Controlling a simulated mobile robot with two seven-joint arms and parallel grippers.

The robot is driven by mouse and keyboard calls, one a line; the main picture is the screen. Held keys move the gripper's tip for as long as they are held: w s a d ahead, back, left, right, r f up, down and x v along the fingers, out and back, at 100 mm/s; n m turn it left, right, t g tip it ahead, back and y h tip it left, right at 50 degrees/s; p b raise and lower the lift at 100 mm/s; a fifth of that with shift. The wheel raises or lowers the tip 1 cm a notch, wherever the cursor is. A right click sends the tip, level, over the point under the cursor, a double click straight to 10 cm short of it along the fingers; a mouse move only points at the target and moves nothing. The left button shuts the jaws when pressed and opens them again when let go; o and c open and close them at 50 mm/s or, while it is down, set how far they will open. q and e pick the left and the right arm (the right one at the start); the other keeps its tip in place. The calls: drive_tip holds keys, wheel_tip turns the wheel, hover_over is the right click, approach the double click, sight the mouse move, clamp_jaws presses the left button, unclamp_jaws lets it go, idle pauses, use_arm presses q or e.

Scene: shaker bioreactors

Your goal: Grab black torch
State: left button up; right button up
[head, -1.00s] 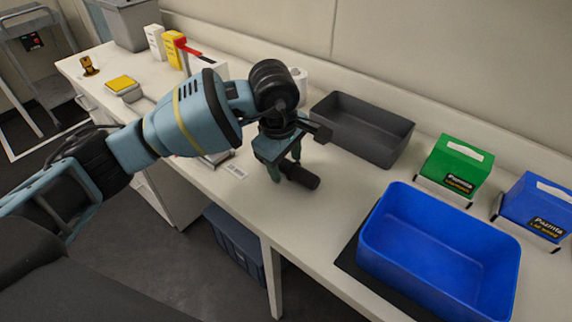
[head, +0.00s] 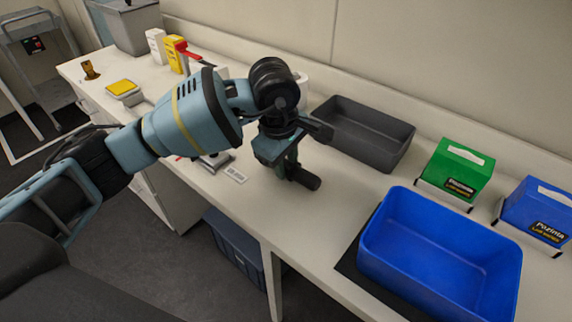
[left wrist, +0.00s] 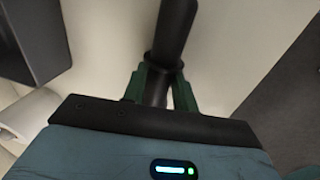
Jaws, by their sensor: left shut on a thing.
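The black torch (head: 305,179) lies on the white bench in the head view, below and right of my left wrist. My left gripper (head: 287,170) points down at it and is shut on its body. In the left wrist view, the torch (left wrist: 172,40) runs up between the green fingers of the left gripper (left wrist: 158,88), which close on it from both sides. Part of the torch is hidden by the fingers and the gripper body. My right gripper is not in view.
A grey tray (head: 376,152) stands just behind the gripper. A blue bin (head: 440,275) on a dark mat is to the right, with green (head: 455,172) and blue (head: 538,208) boxes behind. A scale (head: 122,88) and yellow box (head: 172,56) stand far left. The bench's front edge is close.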

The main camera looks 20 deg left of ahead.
use_arm(q)
wheel_tip(320, 180, up, 3)
drive_tip(key=shift+f, duration=0.2)
drive_tip(key=s+d, duration=0.2)
drive_tip(key=s, duration=0.2)
drive_tip(key=s+d+r, duration=0.1)
drive_tip(key=s+d, duration=0.1)
drive_tip(key=s, duration=0.3)
drive_tip(key=s+d+b, duration=0.1)
drive_tip(key=s+d, duration=0.1)
drive_tip(key=s, duration=0.3)
drive_tip(key=shift+s+d+r, duration=0.2)
drive_tip(key=shift+s+d, duration=0.05)
drive_tip(key=shift+d, duration=0.1)
